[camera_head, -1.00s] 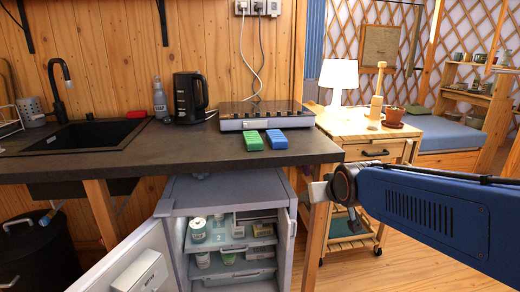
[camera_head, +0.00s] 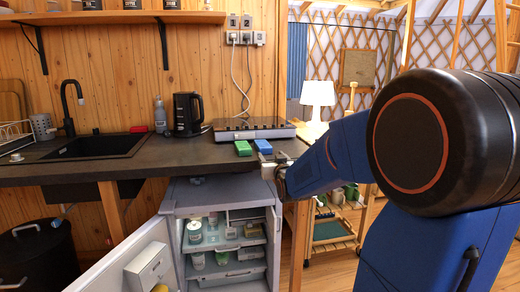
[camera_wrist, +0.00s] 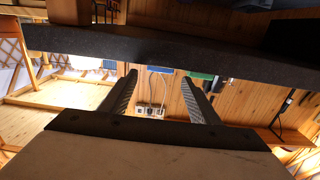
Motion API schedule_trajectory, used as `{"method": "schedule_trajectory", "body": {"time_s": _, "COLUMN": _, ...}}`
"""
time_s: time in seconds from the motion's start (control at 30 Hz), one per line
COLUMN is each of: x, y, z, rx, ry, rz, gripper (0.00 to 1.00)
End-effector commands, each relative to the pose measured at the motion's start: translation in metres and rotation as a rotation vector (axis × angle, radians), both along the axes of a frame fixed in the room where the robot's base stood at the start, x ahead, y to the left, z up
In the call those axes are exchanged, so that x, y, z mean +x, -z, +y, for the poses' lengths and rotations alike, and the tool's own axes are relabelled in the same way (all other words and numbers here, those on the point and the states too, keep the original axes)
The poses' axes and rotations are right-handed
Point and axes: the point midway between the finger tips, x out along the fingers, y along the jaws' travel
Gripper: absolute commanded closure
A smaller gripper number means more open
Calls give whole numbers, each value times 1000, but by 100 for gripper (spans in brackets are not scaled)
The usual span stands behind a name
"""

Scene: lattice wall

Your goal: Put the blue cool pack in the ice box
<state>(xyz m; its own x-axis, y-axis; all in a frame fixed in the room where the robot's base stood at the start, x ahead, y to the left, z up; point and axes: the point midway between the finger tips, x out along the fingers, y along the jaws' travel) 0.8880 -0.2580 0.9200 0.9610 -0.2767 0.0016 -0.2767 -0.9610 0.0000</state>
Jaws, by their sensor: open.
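The blue cool pack (camera_head: 263,146) lies on the dark counter, close to its front edge. A green pack (camera_head: 243,148) lies just left of it. My gripper (camera_head: 270,161) is at the counter's front edge, just in front of and slightly right of the blue pack. In the wrist view its two fingers (camera_wrist: 160,92) are apart with nothing between them.
The counter (camera_head: 165,150) carries a sink (camera_head: 95,147), a black kettle (camera_head: 187,113) and a hob (camera_head: 253,128). A lamp (camera_head: 318,95) stands to the right, behind my arm. In the wrist view the counter edge (camera_wrist: 160,47) crosses above the fingers.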

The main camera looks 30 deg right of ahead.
Motion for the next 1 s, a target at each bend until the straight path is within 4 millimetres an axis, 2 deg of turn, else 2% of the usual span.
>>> {"method": "schedule_trajectory", "body": {"time_s": 0.5, "x": 77, "y": 0, "z": -22, "rx": 1, "ry": 0, "rz": 2, "gripper": 44}}
{"method": "schedule_trajectory", "body": {"time_s": 0.83, "x": 98, "y": -1, "z": -27, "rx": 0, "ry": 0, "rz": 1, "gripper": 44}}
{"method": "schedule_trajectory", "body": {"time_s": 1.0, "x": 121, "y": -6, "z": -32, "rx": 0, "ry": 0, "rz": 1, "gripper": 44}}
